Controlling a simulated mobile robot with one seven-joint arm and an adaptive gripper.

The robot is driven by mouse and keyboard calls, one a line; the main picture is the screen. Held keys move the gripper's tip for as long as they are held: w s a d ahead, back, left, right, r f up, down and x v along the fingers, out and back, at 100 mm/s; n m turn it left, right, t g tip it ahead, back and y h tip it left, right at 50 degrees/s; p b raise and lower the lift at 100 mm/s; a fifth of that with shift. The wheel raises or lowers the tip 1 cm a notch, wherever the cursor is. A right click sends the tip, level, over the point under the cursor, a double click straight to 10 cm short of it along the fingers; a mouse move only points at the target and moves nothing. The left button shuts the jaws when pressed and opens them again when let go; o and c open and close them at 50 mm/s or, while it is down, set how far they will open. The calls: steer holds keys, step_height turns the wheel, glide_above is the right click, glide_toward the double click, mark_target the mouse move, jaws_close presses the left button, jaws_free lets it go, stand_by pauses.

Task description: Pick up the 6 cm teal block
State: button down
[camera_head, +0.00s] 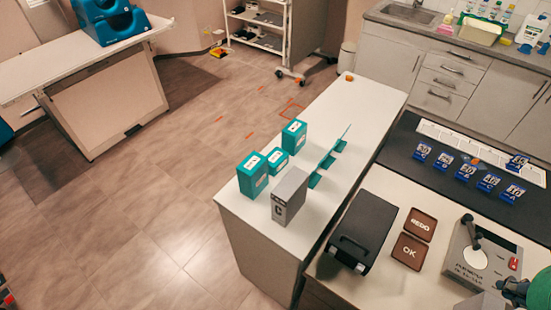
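Three teal blocks with white labels on top stand upright on the long white counter. One tall block (252,178) is at the left edge, a smaller block (277,161) is just right of and behind it, and another tall block (293,136) is farther back. The label writing is too small to read, so I cannot tell which block is 6 cm. A grey block marked C (289,196) stands in front of the small one. No gripper fingers can be made out; dark and green parts at the bottom right corner are cut off and unclear.
A teal slotted stand (329,157) is right of the blocks on the white counter (362,108). A black case (361,230), brown REDO (420,225) and OK (409,251) pads and a grey device (487,259) lie nearer. Blue numbered tags (443,163) sit on a dark mat. Left floor is open.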

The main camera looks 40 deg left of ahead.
stand_by(0.3)
steer(key=shift+c, duration=0.6)
jaws_free()
steer(key=shift+w+r, duration=0.1)
